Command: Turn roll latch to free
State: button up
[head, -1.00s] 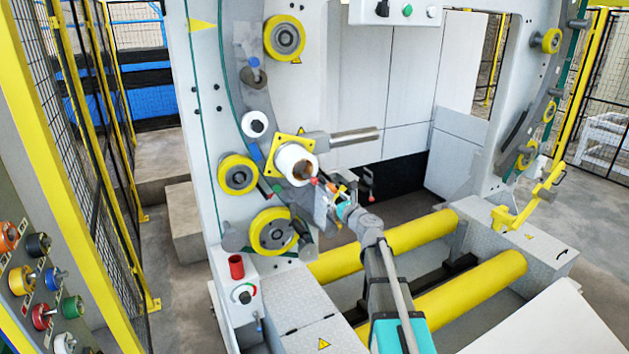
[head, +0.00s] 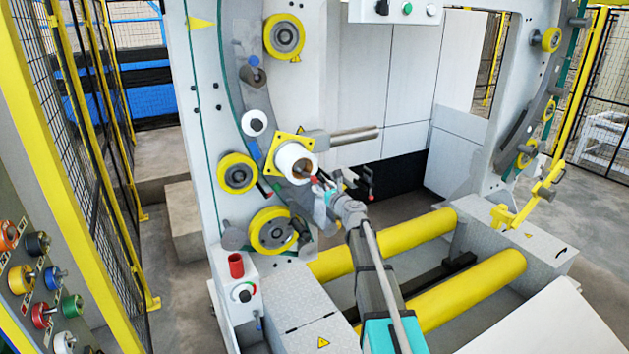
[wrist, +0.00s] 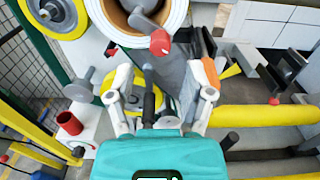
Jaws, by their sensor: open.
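The white wrap roll (head: 296,162) with a brown core sits on the ring in front of a yellow square plate (head: 279,150). A grey latch lever with a red knob (wrist: 160,42) crosses the front of the core; the red knob also shows in the head view (head: 314,180). My gripper (wrist: 160,97) is open, its two fingers apart, below the knob in the wrist view and not touching it. A dark handle (wrist: 149,100) shows between the fingers; whether it touches them I cannot tell.
Yellow rollers (head: 416,232) lie below and right of my arm. A grey bar (head: 350,135) juts out right of the roll. Yellow wheels (head: 272,230) sit on the ring below it.

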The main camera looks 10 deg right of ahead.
aim_at(316, 180)
jog(key=x, duration=0.6)
jog(key=shift+w, duration=0.2)
grip_shut()
